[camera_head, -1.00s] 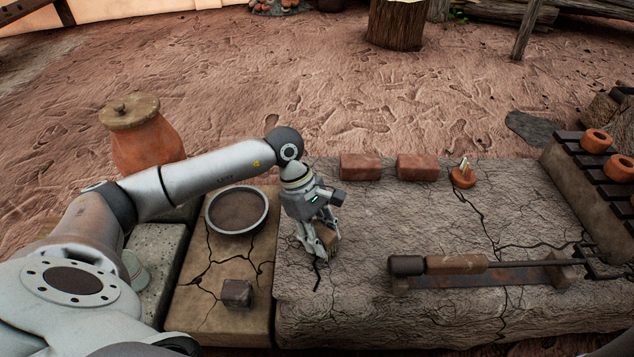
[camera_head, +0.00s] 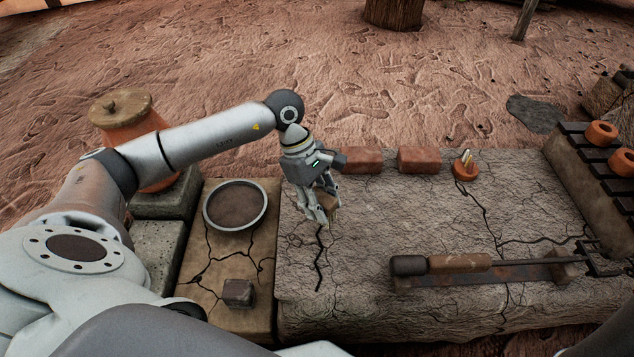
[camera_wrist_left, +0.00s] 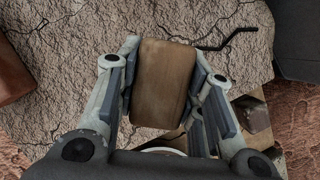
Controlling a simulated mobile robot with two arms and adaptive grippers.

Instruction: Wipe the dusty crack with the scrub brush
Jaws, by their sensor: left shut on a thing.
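My left gripper (camera_head: 323,208) is shut on the scrub brush (camera_head: 333,201), near the left end of the cracked mud slab (camera_head: 400,228). In the left wrist view the brush's brown wooden block (camera_wrist_left: 163,82) sits between the two fingers (camera_wrist_left: 160,85); its bristles are hidden. A short, dark crack (camera_head: 319,262) runs toward the slab's front edge, just below the gripper in the head view. The dark crack also shows in the left wrist view (camera_wrist_left: 230,42), by the far end of the brush. I cannot tell whether the brush touches the slab. My right gripper is not in view.
A round pan (camera_head: 235,206) and a small dark block (camera_head: 238,292) lie on the left slab. Two red bricks (camera_head: 419,160) and a small orange pot (camera_head: 465,166) line the back edge. A long-handled tool (camera_head: 460,265) lies at the front right.

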